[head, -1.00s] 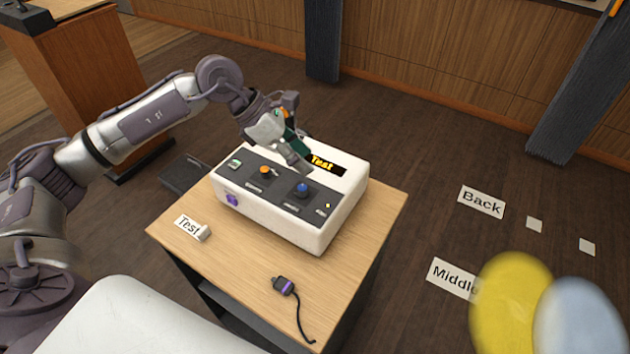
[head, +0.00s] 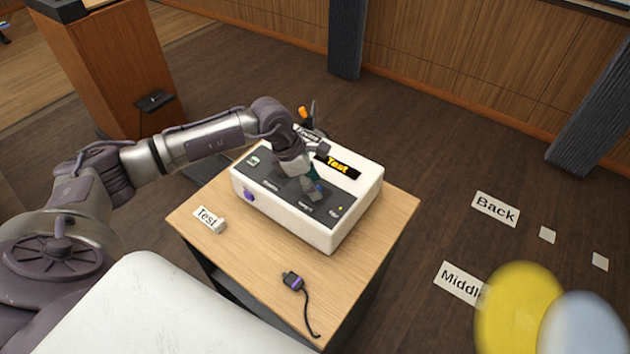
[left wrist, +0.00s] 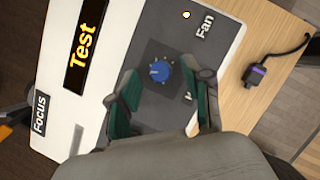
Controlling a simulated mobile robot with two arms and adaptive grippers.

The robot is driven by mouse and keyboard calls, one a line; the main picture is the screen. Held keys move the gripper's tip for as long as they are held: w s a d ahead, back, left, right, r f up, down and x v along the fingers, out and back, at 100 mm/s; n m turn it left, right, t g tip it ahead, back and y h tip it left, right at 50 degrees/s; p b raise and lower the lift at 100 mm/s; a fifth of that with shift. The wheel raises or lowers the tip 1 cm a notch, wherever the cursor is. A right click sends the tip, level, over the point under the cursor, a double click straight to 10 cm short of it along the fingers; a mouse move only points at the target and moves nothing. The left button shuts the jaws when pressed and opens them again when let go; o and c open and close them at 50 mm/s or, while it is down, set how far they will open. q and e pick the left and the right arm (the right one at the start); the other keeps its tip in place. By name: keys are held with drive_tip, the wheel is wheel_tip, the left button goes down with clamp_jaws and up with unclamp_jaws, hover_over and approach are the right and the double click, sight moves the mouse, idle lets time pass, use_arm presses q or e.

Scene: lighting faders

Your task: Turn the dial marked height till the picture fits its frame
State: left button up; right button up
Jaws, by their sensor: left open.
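A white control box (head: 300,228) with a dark sloped panel stands on the small wooden table. In the head view the left gripper (head: 313,190) is low over the panel and covers most of the dial. A display (head: 340,167) reads "Test". My right gripper is not in view.
A purple knob (head: 249,196) is on the box's front. Floor cards read "Back" (head: 496,208) and "Middle" (head: 459,284). Blurred yellow and pale-blue ovals fill the lower right.

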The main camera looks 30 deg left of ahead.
use_arm(q)
drive_tip(key=shift+w+d+f, duration=0.1)
drive_tip(key=shift+d+f, duration=0.1)
drive_tip(key=shift+f, duration=0.4)
clamp_jaws()
drive_tip(key=shift+n, duration=0.3)
drive_tip(key=n+t+y+b, duration=0.1)
drive_tip(key=n+b, duration=0.2)
drive_tip(key=shift+d+f+n, duration=0.1)
drive_tip(key=shift+n, duration=0.2)
drive_tip(key=shift+n+t+y+b, duration=0.4)
drive_tip(key=shift+n+b, duration=0.55)
drive_tip(key=shift+n, duration=0.05)
drive_tip(key=shift+r, duration=0.2)
